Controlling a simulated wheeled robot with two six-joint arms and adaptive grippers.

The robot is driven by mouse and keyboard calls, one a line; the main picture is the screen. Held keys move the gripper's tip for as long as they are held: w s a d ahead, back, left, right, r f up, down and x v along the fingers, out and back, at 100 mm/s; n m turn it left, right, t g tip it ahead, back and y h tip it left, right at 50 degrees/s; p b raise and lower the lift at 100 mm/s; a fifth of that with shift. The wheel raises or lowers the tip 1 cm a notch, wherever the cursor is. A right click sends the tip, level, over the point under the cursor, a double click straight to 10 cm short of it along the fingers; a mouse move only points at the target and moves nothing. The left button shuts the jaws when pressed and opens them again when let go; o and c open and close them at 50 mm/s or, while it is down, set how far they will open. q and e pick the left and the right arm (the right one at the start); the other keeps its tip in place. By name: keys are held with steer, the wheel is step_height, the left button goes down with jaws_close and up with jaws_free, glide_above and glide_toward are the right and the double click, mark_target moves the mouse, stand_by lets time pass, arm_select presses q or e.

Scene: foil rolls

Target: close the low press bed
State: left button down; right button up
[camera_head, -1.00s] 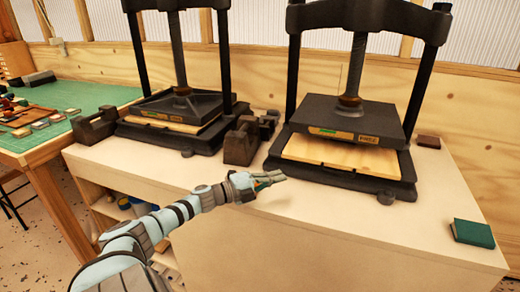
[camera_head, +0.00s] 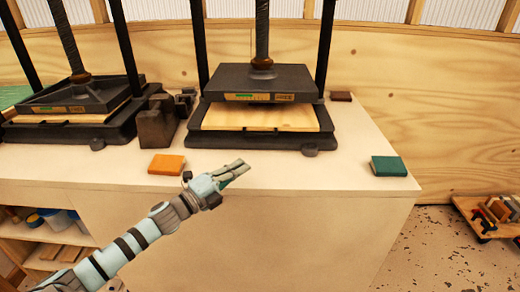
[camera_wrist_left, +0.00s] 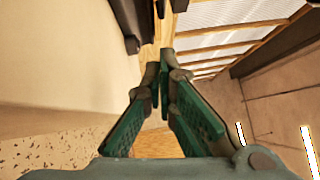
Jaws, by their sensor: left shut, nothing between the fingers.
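The right press (camera_head: 261,85) stands on the pale bench, its dark plate raised a little above a light wooden bed (camera_head: 260,118) that shows at the front. The left press (camera_head: 75,97) has a thinner strip of pale wood showing under its plate. I cannot tell which bed is the low one. My left gripper (camera_head: 235,172) is shut and empty in front of the right press, near the bench's front edge and apart from the bed. Its green-padded fingers also show in the left wrist view (camera_wrist_left: 164,100). My right gripper is out of view.
On the pale bench (camera_head: 310,175) lie an orange book (camera_head: 167,165) at front left, a green book (camera_head: 388,166) at right and a small brown block (camera_head: 341,96) behind. Dark weights (camera_head: 156,124) stand between the presses. A low cart (camera_head: 490,215) is at right.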

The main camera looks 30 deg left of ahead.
arm_select(q)
steer(key=p+x, duration=0.2)
steer(key=x, duration=0.1)
steer(key=p+x, duration=0.1)
steer(key=x, duration=0.1)
steer(key=shift+r+p, duration=0.3)
steer(key=shift+r, duration=0.05)
steer(key=x, duration=0.3)
steer(key=shift+w+f, duration=0.2)
steer(key=shift+w, duration=0.05)
steer(key=shift+w+a+b, duration=0.3)
steer(key=shift+w+a, duration=0.45)
steer(key=shift+w, duration=0.3)
steer(key=shift+w+a+r, duration=0.1)
steer(key=shift+w+a, duration=0.15)
steer(key=shift+w, duration=0.15)
